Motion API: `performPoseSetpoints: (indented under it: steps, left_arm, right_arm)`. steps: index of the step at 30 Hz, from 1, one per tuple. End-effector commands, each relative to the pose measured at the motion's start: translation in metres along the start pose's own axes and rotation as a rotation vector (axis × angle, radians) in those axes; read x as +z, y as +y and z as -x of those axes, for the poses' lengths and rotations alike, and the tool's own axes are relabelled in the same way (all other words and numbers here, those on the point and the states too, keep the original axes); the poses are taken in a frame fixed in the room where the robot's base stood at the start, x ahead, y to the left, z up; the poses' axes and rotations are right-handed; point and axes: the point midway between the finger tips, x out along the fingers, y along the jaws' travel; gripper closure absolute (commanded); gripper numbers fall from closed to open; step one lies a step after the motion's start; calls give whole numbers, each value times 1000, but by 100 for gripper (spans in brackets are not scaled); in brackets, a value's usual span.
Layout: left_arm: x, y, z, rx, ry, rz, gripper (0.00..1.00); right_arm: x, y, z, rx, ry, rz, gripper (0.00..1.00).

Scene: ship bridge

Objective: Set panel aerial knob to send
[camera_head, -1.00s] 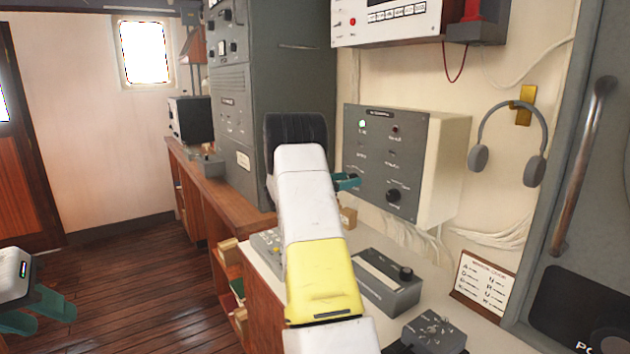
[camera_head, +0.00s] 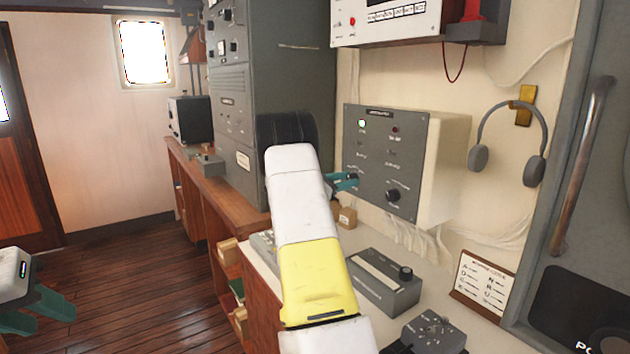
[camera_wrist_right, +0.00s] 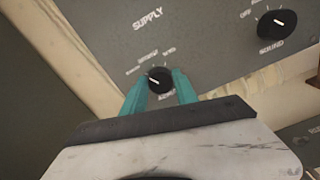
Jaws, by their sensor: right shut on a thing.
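The grey wall panel (camera_head: 370,165) carries several knobs and a lit green lamp. My right gripper (camera_head: 352,181) is at the panel's lower left, its teal fingers on a small black knob. In the right wrist view, this knob (camera_wrist_right: 160,80) sits between the fingertips of the right gripper (camera_wrist_right: 160,90), which is shut on it. Its white mark points to the upper left. Small position labels fan out above it, too small to read surely; the name below is partly hidden by the fingers. My left gripper (camera_head: 40,312) is open and empty at the lower left.
A larger black knob (camera_head: 393,195) marked SOUND sits to the right on the panel; it also shows in the right wrist view (camera_wrist_right: 277,23). Headphones (camera_head: 510,145) hang at right.

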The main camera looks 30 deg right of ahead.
Motion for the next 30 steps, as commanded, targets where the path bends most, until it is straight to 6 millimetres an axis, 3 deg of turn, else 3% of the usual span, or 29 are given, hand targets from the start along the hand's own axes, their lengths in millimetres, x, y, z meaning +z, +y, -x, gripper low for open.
performPoseSetpoints:
  steps: [30]
  left_arm:
    - [0, 0, 0, 0, 0, 0, 64]
  right_arm:
    - [-3, -3, 1, 1, 2, -957, 100]
